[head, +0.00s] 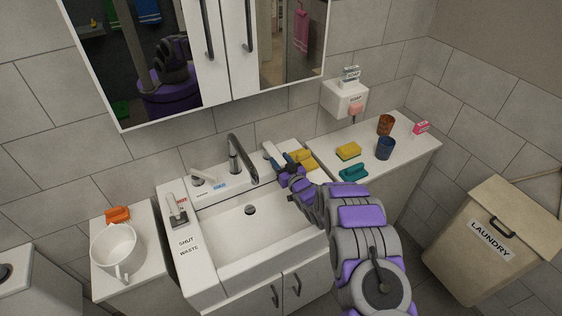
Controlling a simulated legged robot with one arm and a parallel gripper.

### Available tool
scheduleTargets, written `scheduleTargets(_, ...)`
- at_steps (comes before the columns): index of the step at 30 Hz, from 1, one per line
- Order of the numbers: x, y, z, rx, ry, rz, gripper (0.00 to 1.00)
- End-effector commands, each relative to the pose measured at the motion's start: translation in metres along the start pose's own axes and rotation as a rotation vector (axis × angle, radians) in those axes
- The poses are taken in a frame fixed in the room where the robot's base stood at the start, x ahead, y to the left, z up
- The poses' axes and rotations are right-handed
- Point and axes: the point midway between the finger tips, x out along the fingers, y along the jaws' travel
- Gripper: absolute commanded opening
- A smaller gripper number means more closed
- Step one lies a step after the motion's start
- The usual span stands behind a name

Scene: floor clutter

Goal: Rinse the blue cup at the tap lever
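The blue cup (385,149) stands upright on the white counter to the right of the basin, well away from my gripper. A dark tap (240,160) arches over the white basin (215,227). A lever (177,211) beside a red label is on the basin's left rim. A second lever (203,177) is near a blue label behind the basin. A pale lever-like piece (271,152) is at the back right, close by my gripper (284,166). My gripper is over the basin's back right corner. Its fingers are small and overlap things behind, so contact is unclear.
A brown cup (385,124), yellow sponge (348,151), teal item (353,174) and pink box (421,127) share the right counter (410,148). A yellow item (303,160) lies beside my gripper. A soap dispenser (346,98) hangs above. A laundry bin (490,240) stands right.

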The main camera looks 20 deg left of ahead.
Motion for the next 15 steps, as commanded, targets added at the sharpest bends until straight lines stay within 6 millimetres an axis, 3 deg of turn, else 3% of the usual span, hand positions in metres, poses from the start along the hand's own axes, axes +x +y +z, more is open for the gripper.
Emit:
scheduleTargets(2, 0.0002, 0.0000, -0.0001, 0.000, 0.001, 0.000, 0.36)
scheduleTargets(13, -0.0015, 0.0001, -0.0012, 0.001, 0.003, -0.002, 0.00)
scheduleTargets(15, -0.0018, 0.0002, -0.0014, 0.001, 0.003, -0.002, 0.00)
